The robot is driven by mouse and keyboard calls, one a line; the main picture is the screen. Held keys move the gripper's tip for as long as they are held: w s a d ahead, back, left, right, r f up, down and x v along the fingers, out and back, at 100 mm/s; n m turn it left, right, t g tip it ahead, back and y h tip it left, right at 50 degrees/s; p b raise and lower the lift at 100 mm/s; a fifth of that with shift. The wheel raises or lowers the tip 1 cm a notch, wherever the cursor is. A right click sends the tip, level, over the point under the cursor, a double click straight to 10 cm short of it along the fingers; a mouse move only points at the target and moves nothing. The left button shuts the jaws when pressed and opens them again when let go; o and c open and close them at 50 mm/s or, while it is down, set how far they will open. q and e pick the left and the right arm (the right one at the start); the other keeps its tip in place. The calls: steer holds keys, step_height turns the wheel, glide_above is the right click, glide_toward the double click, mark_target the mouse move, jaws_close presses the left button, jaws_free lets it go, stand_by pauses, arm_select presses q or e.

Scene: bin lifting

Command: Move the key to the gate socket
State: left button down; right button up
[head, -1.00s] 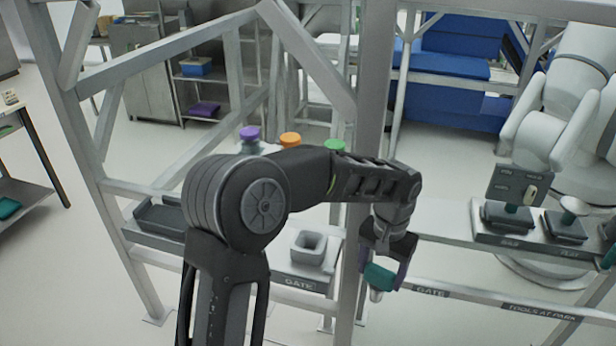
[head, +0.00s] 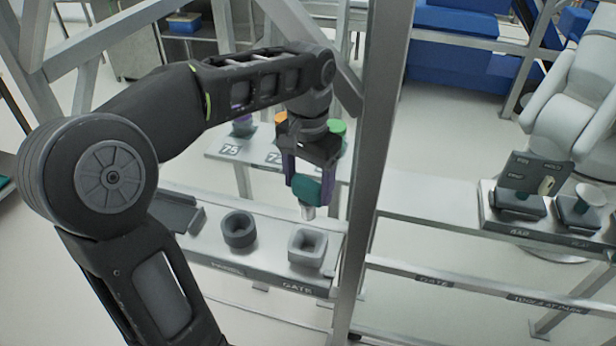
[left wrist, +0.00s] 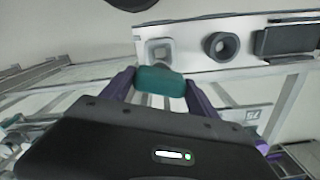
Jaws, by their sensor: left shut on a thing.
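The key has a teal grip (head: 307,190) and a pale metal tip pointing down. My left gripper (head: 311,183), with purple fingers, is shut on the key's grip. It holds the key in the air above and behind the gate socket. The gate socket (head: 307,261) is a light grey square block with a square hole, on the shelf over the GATE label. In the left wrist view the key's grip (left wrist: 160,82) sits between the fingers, and the gate socket (left wrist: 152,50) shows just beyond it. The key's tip is hidden there. My right gripper is not in view.
A dark round socket (head: 238,231) stands left of the gate socket, with a dark tray (head: 176,214) further left. A steel post (head: 372,170) rises close to the right. Orange and green knobs stand behind the gripper. Dark stands (head: 518,205) sit on the right shelf.

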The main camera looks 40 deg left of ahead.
mark_target(308, 216)
arm_select(q)
steer(key=shift+w+a+f, duration=0.1)
steer(key=shift+w+f, duration=0.05)
steer(key=shift+f, duration=0.05)
step_height(308, 216, down, 6)
steer(key=b, duration=0.5)
steer(key=shift+f+b, duration=0.6)
steer(key=shift+f, duration=0.15)
steer(key=shift+f+b, duration=0.4)
steer(key=shift+f, duration=0.25)
stand_by(0.5)
steer(key=shift+f, duration=0.35)
steer(key=shift+f+b, duration=1.25)
steer(key=shift+f, duration=0.15)
stand_by(0.5)
stand_by(0.4)
steer(key=shift+c, duration=0.7)
jaws_free()
